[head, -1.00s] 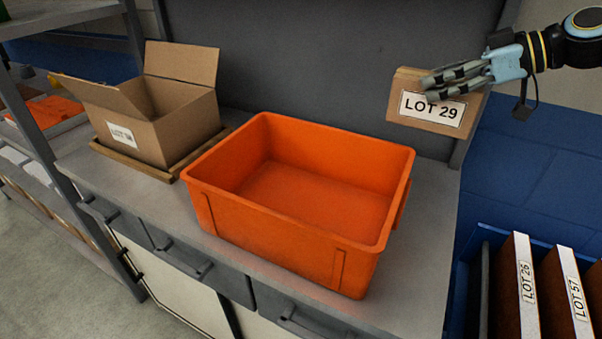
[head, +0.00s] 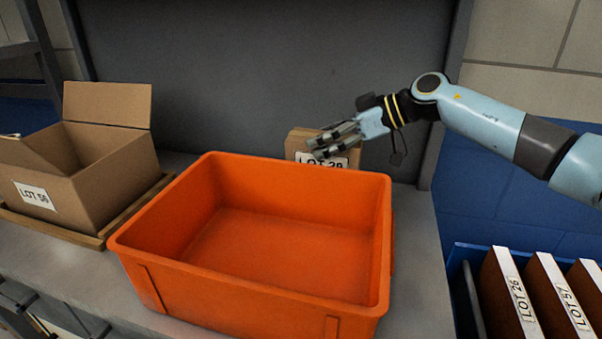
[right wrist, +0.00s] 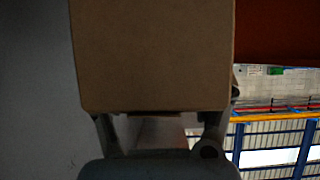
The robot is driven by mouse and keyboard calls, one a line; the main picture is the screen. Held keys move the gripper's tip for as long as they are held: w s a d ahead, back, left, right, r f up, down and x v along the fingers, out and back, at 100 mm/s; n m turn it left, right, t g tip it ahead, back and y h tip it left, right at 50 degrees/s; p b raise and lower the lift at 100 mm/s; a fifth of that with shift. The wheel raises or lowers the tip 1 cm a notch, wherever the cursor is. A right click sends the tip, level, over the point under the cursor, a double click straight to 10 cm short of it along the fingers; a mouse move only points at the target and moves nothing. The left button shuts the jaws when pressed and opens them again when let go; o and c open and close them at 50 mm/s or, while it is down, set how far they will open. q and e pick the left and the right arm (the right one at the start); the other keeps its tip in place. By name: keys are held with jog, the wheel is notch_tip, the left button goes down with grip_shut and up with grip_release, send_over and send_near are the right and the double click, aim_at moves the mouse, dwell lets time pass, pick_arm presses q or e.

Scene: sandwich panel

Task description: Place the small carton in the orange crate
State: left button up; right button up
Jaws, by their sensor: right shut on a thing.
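The small carton (head: 345,156) is brown with a white LOT 29 label and shows behind the far right rim of the orange crate (head: 150,258). My right gripper (head: 325,147) is shut on the carton, its fingers across the upper part of the carton. The crate's rim hides the carton's lower part, so I cannot tell how far it is above the bench. In the right wrist view the carton (right wrist: 152,55) fills the space between the fingers. The crate is open and empty on the grey bench. My left gripper is not in view.
An open cardboard box (head: 100,190) labelled LOT 58 stands on a wooden board (head: 120,218) left of the crate. A grey panel (head: 265,75) rises behind the bench. A blue bin (head: 462,262) with upright brown panels stands at the right.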

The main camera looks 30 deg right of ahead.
aim_at(304, 147)
jog(key=x, duration=0.5)
jog(key=shift+s+a, duration=0.1)
jog(key=shift+s, duration=0.05)
notch_tip(304, 147, down, 4)
jog(key=shift+f+b, duration=0.2)
jog(key=shift+b, duration=0.1)
jog(key=o, duration=1.4)
jog(key=shift+c, duration=0.2)
